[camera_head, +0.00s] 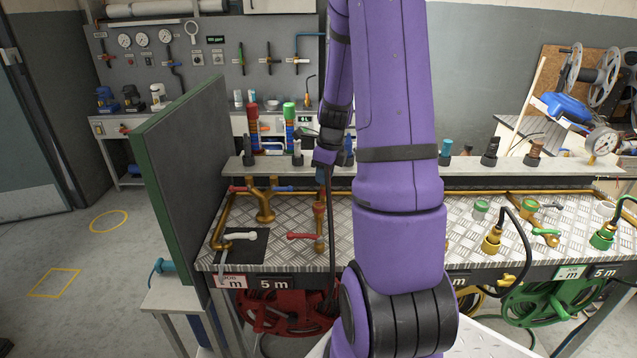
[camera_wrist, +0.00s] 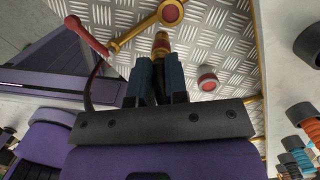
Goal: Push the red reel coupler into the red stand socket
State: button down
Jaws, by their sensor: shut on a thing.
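My gripper (camera_wrist: 155,80) is shut on the red reel coupler (camera_wrist: 160,44), a brass piece with a red band standing out past the blue fingertips. In the head view my gripper (camera_head: 325,170) is over the left part of the tread-plate bench, partly hidden by my purple arm. A black hose runs down from there to the red reel (camera_head: 275,312) under the bench. In the wrist view a brass fitting with a round red centre (camera_wrist: 171,12) lies just beyond the coupler's tip; I cannot tell whether they touch, or whether this is the red stand socket.
A red valve handle (camera_wrist: 88,38) sits left of the fitting; it also shows in the head view (camera_head: 303,237). A round red-topped fitting (camera_wrist: 207,80) stands to the right. A green-edged panel (camera_head: 185,180) rises at the bench's left end. A shelf with dark fittings runs behind.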

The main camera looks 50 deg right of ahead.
jog(key=shift+w+d+f, duration=0.25)
jog(key=shift+w+f, duration=0.45)
jog(key=shift+f, duration=0.25)
jog(key=shift+w+d+f, duration=0.2)
jog(key=shift+w+f, duration=0.45)
jog(key=shift+f, duration=0.3)
jog(key=c, duration=1.1)
grip_release()
jog(key=shift+f, duration=0.15)
